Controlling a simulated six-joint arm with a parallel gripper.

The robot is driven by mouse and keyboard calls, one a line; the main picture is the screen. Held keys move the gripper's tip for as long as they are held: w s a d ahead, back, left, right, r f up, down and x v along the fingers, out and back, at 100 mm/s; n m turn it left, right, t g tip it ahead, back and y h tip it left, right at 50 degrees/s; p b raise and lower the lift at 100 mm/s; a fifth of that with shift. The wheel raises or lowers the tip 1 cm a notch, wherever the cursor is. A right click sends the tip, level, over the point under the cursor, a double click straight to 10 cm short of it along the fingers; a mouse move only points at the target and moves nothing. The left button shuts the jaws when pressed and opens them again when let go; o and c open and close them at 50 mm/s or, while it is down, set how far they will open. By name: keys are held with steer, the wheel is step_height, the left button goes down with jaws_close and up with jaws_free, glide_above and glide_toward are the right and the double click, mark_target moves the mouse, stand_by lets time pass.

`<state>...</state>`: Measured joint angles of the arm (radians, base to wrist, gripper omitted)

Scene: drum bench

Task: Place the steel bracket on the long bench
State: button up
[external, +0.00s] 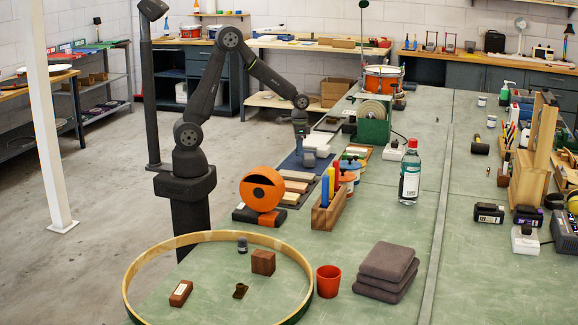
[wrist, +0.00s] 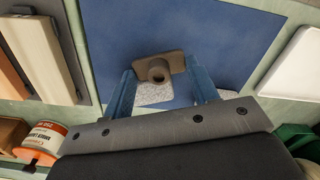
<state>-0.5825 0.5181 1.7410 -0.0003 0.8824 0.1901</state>
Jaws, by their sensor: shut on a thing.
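My gripper (external: 301,133) is above the blue mat (external: 291,163), at the left edge of the long green bench (external: 420,255). In the wrist view its two blue fingers (wrist: 163,80) are shut on a brown-grey flanged piece with a round hollow boss, which I take for the steel bracket (wrist: 173,64). The blue mat (wrist: 205,35) lies behind it. Speckled grey material (wrist: 154,95) shows by the fingers, partly hidden. In the external view the held piece is too small to make out.
A wooden hoop (external: 126,285) surrounds small parts in front, by a red cup (external: 328,281) and folded cloths (external: 386,270). The bench's middle has free room.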

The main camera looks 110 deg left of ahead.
steer(key=shift+f, duration=1.95)
steer(key=shift+f, duration=0.2)
steer(key=o, duration=1.1)
steer(key=shift+r, duration=0.1)
step_height(320, 180, up, 11)
steer(key=shift+r, duration=0.35)
steer(key=shift+c, duration=0.8)
steer(key=shift+r, duration=0.25)
steer(key=c, duration=0.8)
